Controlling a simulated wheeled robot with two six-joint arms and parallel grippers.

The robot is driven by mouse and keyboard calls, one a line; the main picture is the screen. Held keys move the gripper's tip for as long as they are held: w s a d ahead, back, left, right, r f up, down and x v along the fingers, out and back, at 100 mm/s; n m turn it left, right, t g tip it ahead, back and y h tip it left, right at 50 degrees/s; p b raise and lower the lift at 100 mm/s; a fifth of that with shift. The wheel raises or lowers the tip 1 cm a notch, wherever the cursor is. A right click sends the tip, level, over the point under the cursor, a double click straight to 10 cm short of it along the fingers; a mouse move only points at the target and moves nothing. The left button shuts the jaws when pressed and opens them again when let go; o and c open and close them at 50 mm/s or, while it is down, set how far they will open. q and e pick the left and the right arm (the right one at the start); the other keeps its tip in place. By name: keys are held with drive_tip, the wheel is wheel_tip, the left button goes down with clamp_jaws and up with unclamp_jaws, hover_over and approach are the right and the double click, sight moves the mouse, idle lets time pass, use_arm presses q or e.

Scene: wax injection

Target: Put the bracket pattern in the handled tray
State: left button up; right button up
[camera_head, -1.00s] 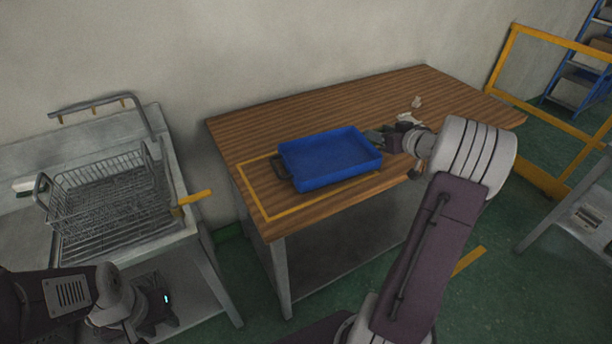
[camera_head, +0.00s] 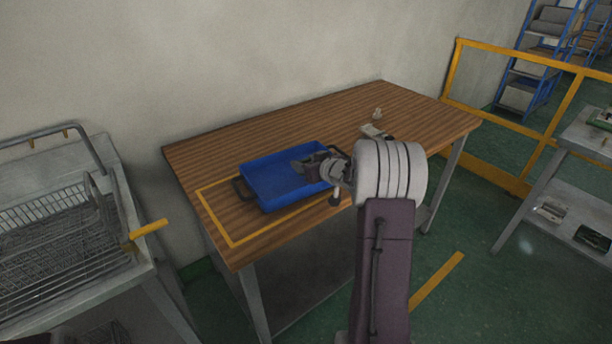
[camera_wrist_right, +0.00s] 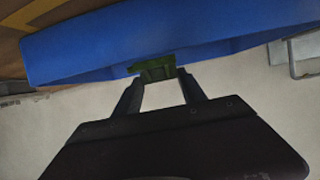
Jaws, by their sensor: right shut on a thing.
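The blue handled tray (camera_head: 262,170) sits on the wooden table, inside a yellow outline, with a dark handle at its left end. My right gripper (camera_head: 303,163) reaches over the right part of the tray from the right. In the right wrist view, its two dark fingers (camera_wrist_right: 158,84) are shut on a small green piece (camera_wrist_right: 155,70), which I take as the bracket pattern. The tray's blue side (camera_wrist_right: 90,48) fills the top of that view behind the piece. I cannot tell whether the piece touches the tray. My left gripper is out of view.
Small pale pieces (camera_head: 373,131) lie on the wooden table (camera_head: 420,112) right of the tray. A wire basket (camera_head: 55,235) stands on a metal bench at left. A yellow barrier (camera_head: 500,55) and a grey table (camera_head: 590,140) are at right.

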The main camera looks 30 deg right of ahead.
wheel_tip(320, 180, down, 4)
drive_tip(key=shift+r+b, duration=0.15)
drive_tip(key=shift+b, duration=0.7)
drive_tip(key=shift+f, duration=0.3)
drive_tip(key=o, duration=1.3)
drive_tip(key=shift+f, duration=0.1)
drive_tip(key=shift+o, duration=0.2)
